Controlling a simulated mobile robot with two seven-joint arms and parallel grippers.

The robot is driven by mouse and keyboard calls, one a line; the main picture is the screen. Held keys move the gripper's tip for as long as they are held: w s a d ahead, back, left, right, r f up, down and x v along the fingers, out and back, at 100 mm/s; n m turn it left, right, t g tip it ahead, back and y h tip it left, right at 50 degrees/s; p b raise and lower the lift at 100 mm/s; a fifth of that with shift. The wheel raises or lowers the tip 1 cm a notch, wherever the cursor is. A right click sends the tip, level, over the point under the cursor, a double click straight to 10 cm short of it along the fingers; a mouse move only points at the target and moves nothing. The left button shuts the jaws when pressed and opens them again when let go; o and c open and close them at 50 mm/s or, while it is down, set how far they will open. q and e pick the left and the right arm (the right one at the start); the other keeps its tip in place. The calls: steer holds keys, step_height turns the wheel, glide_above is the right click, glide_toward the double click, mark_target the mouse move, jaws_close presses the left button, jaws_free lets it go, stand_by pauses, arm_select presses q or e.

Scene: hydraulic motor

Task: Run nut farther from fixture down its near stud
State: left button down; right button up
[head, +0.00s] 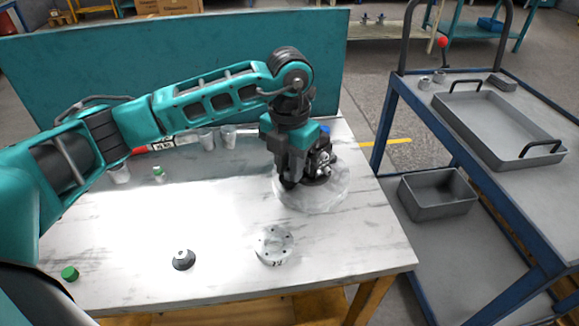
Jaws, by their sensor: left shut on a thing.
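My left gripper (288,181) points straight down at the left side of a dark motor assembly (322,160) near the table's right back. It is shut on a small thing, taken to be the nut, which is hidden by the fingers. The assembly stands on a round, pale, translucent base (325,197). The stud and the other nut are too small or covered to make out. I cannot tell which part of the assembly is the fixture. My right gripper is not in view.
A pale disc with holes (274,245) and a dark conical part (183,260) lie on the white table (220,220). Green caps (69,273) and several cups (207,138) stand around the left and back. A teal panel (180,70) closes the back. A trolley (500,130) stands right.

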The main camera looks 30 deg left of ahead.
arm_select(q)
steer(key=m, duration=0.2)
steer(key=shift+s+f+m, duration=0.1)
steer(key=shift+f+m, duration=0.1)
steer(key=shift+m, duration=0.2)
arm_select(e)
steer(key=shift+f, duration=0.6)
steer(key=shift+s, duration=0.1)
arm_select(q)
steer(key=shift+b, duration=0.35)
steer(key=m, duration=0.1)
steer(key=m+b, duration=0.1)
steer(key=shift+f+m, duration=0.2)
steer(key=shift+m, duration=0.1)
steer(key=m+b, duration=0.1)
steer(key=m, duration=0.1)
steer(key=shift+r+m, duration=0.1)
steer(key=shift+m, duration=0.3)
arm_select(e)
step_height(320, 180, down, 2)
